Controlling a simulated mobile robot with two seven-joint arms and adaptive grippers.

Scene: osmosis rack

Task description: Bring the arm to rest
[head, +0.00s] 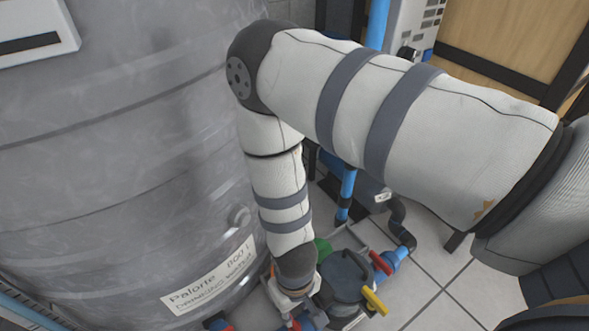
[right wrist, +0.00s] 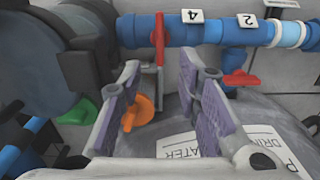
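My right arm (head: 400,125) comes in from the right in white padded sleeves with grey bands. It bends at a dark elbow and hangs down beside a large grey tank (head: 110,150). Its wrist is low, by the blue pipes and coloured valves. In the right wrist view my right gripper (right wrist: 160,76) is open, its two purple-padded fingers apart with no object clamped between them. A red valve handle (right wrist: 160,40) shows just beyond the fingertips, and an orange handle (right wrist: 136,112) shows near the left finger. My left gripper is not in view.
A grey filter housing (head: 345,275) with a yellow handle (head: 374,301) and a red handle (head: 381,263) stands close right of the wrist. The blue pipe (right wrist: 205,30) carries number tags. Tiled floor (head: 445,290) is open at the lower right.

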